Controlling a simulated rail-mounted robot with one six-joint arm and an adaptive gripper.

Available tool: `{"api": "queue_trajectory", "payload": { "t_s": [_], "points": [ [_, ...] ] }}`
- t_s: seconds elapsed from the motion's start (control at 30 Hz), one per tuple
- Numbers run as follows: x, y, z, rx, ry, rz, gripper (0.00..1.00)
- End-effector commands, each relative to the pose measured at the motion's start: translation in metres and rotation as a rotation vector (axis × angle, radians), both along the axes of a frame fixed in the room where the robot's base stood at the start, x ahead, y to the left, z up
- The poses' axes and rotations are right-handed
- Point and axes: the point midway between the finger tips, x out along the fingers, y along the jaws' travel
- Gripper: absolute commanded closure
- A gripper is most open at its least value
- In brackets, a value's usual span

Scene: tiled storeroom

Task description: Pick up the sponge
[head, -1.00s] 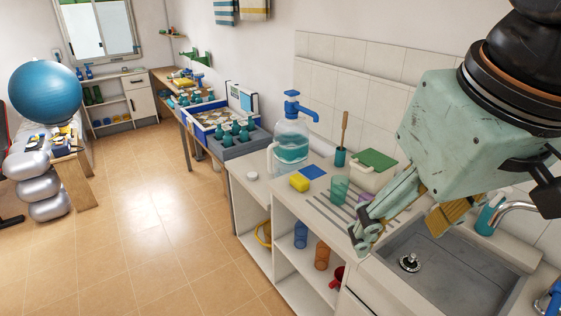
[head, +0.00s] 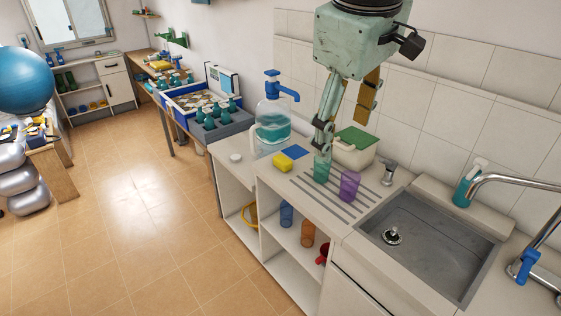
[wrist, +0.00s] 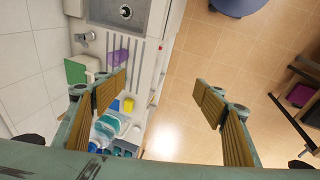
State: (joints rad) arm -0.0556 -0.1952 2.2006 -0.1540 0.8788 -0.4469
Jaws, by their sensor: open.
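The yellow sponge (head: 283,162) lies on the white counter beside a flat blue cloth (head: 295,152). In the wrist view the sponge (wrist: 128,105) shows just past the tip of the left finger, near the counter's edge. My gripper (head: 342,130) is open and empty. In the head view it hangs above the counter, to the right of the sponge and apart from it, with one finger partly in front of the green cup. In the wrist view the gap between the fingers (wrist: 163,88) lies mostly over the counter edge and floor.
A green cup (head: 321,169) and a purple cup (head: 349,186) stand right of the sponge. A big water jug (head: 272,122) stands behind it, and a green-lidded box (head: 354,148) is near the wall. The sink (head: 425,250) is at the right. The counter front left of the sponge is mostly clear.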

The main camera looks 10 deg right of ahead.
Motion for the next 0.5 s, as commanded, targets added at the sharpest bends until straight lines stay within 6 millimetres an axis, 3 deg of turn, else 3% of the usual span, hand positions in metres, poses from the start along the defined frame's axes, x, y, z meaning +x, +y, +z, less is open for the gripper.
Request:
{"api": "queue_trajectory", "payload": {
  "t_s": [0.5],
  "points": [
    [0.098,0.003,-0.014,-0.109,0.06,0.241,0.36]
  ]
}}
